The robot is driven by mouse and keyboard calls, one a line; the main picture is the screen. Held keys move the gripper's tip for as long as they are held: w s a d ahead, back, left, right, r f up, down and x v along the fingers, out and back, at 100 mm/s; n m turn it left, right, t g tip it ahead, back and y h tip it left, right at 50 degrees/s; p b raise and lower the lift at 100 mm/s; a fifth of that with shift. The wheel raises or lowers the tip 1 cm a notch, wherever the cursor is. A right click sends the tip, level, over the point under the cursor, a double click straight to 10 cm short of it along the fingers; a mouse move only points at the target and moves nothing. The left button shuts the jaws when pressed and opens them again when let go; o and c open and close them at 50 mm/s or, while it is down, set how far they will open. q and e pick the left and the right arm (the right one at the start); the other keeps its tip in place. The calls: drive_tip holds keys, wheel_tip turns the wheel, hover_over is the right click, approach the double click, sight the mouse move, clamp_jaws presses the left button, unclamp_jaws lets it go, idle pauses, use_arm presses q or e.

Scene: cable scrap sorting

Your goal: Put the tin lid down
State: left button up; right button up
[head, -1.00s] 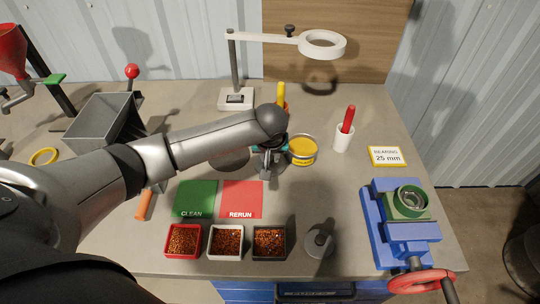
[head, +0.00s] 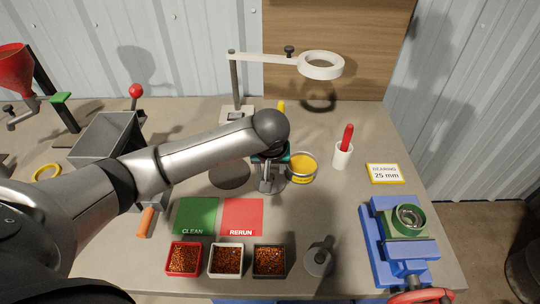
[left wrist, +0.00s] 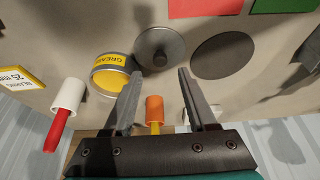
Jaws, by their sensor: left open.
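The grey tin lid (left wrist: 160,47) with its dark centre knob lies on the bench in the left wrist view. It sits between the yellow grease tin (left wrist: 111,76) and a dark round pad (left wrist: 222,55), close beside the pad rather than on it. In the head view the lid (head: 293,189) is partly hidden by my left gripper (head: 266,187), next to the tin (head: 302,169) and the pad (head: 230,174). My left gripper's fingers (left wrist: 161,100) are apart with nothing held between them. My right gripper is not in view.
An orange cup with a yellow-handled tool (left wrist: 155,108) and a white cup with a red-handled tool (head: 343,152) stand nearby. Green (head: 196,216) and red (head: 242,217) mats, several granule trays, and a blue vise (head: 398,240) occupy the front.

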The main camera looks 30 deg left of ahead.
use_arm(q)
drive_tip(key=p+v, duration=0.1)
drive_tip(key=v, duration=0.5)
drive_tip(key=shift+r, duration=0.2)
